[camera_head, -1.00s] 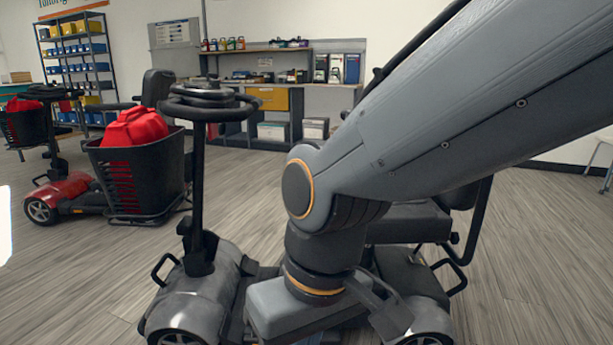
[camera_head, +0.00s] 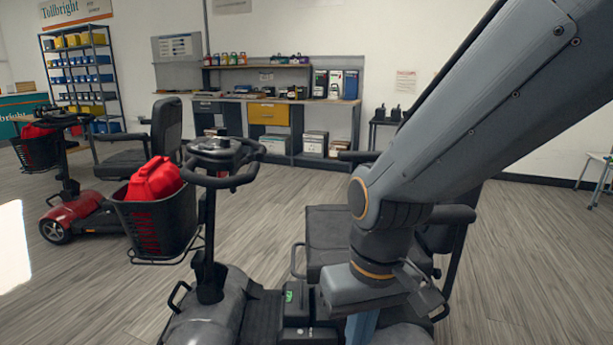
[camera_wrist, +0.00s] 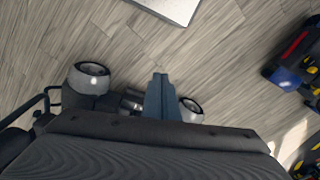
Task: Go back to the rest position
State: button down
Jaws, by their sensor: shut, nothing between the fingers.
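My gripper (camera_head: 360,328) hangs at the end of my arm on the right of the head view, in front of the seat of a grey scooter (camera_head: 205,315). Its blue-grey fingers run off the bottom edge there. In the wrist view the fingers (camera_wrist: 160,97) are together and hold nothing. Behind them are the scooter's dark padded seat (camera_wrist: 140,155) and two of its wheels. I cannot tell how far the fingertips are from the scooter.
The grey scooter's front basket (camera_head: 150,225) holds a red bag (camera_head: 153,180). A red scooter (camera_head: 82,212) stands at the left. A workbench (camera_head: 335,103) and shelving (camera_head: 85,85) line the back wall. Wooden floor (camera_head: 520,265) is open at the right.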

jog(key=s+d+r+m+h+p, duration=0.1)
jog(key=s+d+r+m+p, duration=0.1)
jog(key=d+r+p, duration=0.9)
notch_tip(320, 180, up, 4)
jog(key=m+p, duration=0.1)
jog(key=p, duration=0.6)
jog(key=shift+s+d+f, duration=0.2)
jog(key=shift+d+f, duration=0.05)
jog(key=shift+d, duration=0.1)
